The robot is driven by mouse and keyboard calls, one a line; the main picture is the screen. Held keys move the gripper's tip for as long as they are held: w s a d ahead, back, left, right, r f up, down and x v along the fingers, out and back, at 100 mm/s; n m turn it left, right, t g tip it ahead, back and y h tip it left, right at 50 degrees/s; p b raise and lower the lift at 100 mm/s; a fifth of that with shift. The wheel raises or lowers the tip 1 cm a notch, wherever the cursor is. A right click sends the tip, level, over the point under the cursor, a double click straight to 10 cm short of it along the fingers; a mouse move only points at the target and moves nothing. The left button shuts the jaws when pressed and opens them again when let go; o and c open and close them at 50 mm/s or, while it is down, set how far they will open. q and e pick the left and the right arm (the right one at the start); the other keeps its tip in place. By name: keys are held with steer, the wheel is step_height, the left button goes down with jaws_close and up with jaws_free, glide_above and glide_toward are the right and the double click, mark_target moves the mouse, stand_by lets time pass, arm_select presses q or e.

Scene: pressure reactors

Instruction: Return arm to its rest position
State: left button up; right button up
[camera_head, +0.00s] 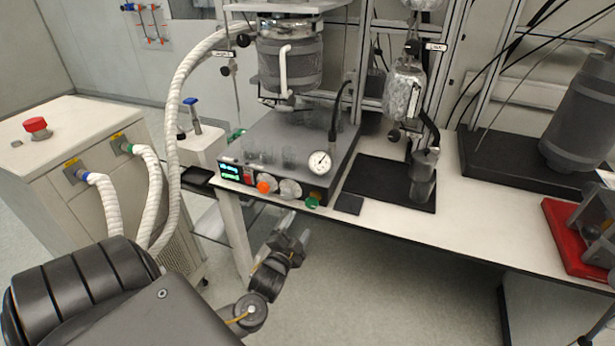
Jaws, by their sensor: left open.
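My left arm comes in from the lower left, with a large dark link close to the camera. My left gripper (297,229) is open and empty, with its fingers pointing up and to the right. In the picture it lies just below the front edge of the white bench (470,226). It appears to be in front of the bench, apart from the control unit (300,150) above it. My right gripper does not show.
The control unit has a lit display, knobs and a round gauge (319,162). A metal vessel (423,178) stands on a black mat (375,190). A white cabinet (60,190) with a red button and hoses stands left. A red tray (568,240) is at right. Floor below the bench looks clear.

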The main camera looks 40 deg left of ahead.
arm_select(q)
steer(key=s+d+f+n+g+h, duration=0.1)
steer(key=s+f+g, duration=0.25)
steer(key=f, duration=0.75)
steer(key=s+d+f+n+g+h, duration=0.15)
steer(key=s+f, duration=0.35)
steer(key=f, duration=0.5)
steer(key=s+f+g+h, duration=0.1)
steer(key=s+f+g, duration=0.25)
steer(key=f, duration=0.75)
steer(key=s+d+f+g, duration=0.2)
steer(key=s+d+f, duration=0.2)
steer(key=s, duration=0.6)
steer(key=s+d+f+n+g+h, duration=0.1)
steer(key=s+d+f+g, duration=0.2)
steer(key=s+f, duration=0.3)
steer(key=s+d+f+n+g+h, duration=0.1)
steer(key=s+d+f, duration=0.4)
steer(key=s, duration=0.9)
steer(key=shift+s+f+g, duration=0.25)
steer(key=shift+f+g, duration=0.1)
steer(key=shift+g, duration=0.4)
